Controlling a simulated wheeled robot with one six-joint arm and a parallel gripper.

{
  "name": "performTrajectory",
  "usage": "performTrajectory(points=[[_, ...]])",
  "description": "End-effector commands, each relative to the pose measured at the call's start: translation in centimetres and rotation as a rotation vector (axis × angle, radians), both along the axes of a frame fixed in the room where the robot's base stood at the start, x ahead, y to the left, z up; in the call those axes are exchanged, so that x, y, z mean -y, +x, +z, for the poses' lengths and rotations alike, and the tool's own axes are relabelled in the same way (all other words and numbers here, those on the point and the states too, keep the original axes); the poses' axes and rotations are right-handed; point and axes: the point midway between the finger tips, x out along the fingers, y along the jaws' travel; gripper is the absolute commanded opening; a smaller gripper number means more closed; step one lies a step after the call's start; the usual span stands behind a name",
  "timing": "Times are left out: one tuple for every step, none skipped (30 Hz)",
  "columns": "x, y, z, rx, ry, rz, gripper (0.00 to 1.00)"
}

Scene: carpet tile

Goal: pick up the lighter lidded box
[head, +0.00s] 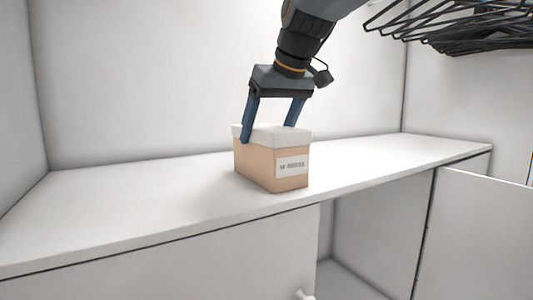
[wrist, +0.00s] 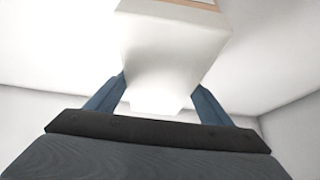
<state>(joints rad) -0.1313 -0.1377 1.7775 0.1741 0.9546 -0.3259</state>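The lidded box (head: 271,164) is light peach with a white lid (head: 272,133) and a white label on its front. It rests upright on the white surface near the front edge. My gripper (head: 268,136) comes down from above, with one blue finger at the left side of the lid and the other behind it at the right. In the wrist view the white lid (wrist: 168,62) lies between the two fingers (wrist: 160,97). Whether the fingers touch the lid is unclear. No second box shows for comparing.
The white shelf top (head: 130,212) is clear to the left and right of the box. Black wire hangers (head: 450,28) hang at the upper right. Below are a cabinet front with a knob (head: 305,295), an open compartment and a door panel (head: 480,235).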

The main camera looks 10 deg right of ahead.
Motion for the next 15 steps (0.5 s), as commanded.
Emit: performTrajectory(points=[[0.0, 0.0, 0.02, 0.0, 0.0, 0.0, 0.61], [0.0, 0.01, 0.03, 0.0, 0.0, 0.0, 0.56], [0.0, 0.01, 0.03, 0.0, 0.0, 0.0, 0.49], [0.0, 0.0, 0.04, 0.001, 0.0, 0.0, 0.44], [0.0, 0.0, 0.04, 0.001, 0.0, 0.0, 0.39], [0.0, 0.0, 0.04, 0.001, 0.0, 0.0, 0.32], [0.0, 0.0, 0.04, 0.001, 0.0, 0.0, 0.27], [0.0, 0.0, 0.05, 0.001, 0.0, 0.0, 0.22], [-0.01, 0.02, 0.13, 0.003, 0.001, 0.0, 0.15], [-0.01, 0.02, 0.13, 0.003, 0.001, 0.0, 0.15], [-0.01, 0.02, 0.13, 0.003, 0.001, 0.0, 0.14], [-0.01, 0.02, 0.13, 0.003, 0.001, 0.0, 0.14], [-0.01, 0.02, 0.13, 0.003, 0.001, 0.0, 0.14], [-0.01, 0.02, 0.14, 0.003, 0.001, 0.0, 0.14], [-0.01, 0.02, 0.15, 0.003, 0.001, 0.0, 0.14]])
